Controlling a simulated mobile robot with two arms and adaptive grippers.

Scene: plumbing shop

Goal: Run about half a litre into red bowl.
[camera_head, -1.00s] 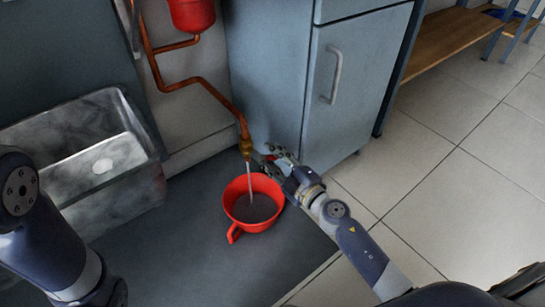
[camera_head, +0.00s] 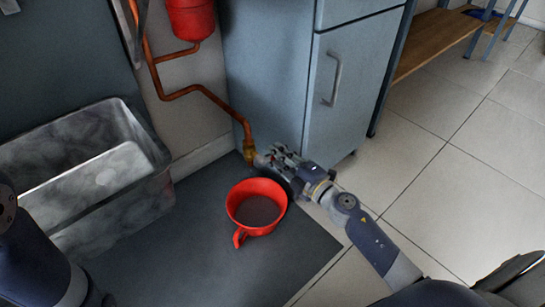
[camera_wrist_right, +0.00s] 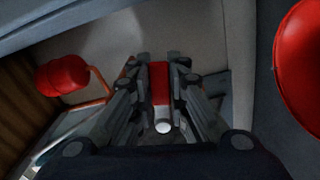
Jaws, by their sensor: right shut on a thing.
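The red bowl (camera_head: 256,187) stands upright on the dark mat, its handle toward the lower left, with dark-looking liquid inside. It also shows, cut off, in the right wrist view (camera_wrist_right: 302,62). The brass tap (camera_head: 249,151) ends the copper pipe behind the bowl; no stream falls from it. My right gripper (camera_head: 268,160) is at the tap, above and behind the bowl. In the right wrist view its fingers (camera_wrist_right: 162,85) are shut on the red tap handle (camera_wrist_right: 159,82). My left arm shows at the left edge; its gripper is out of view.
A grey stone-like sink (camera_head: 75,165) stands left of the mat (camera_head: 190,245). A blue-grey cabinet (camera_head: 290,80) stands close behind my right gripper. A red tank (camera_head: 190,18) hangs on the pipe above. Tiled floor (camera_head: 450,190) is clear at right.

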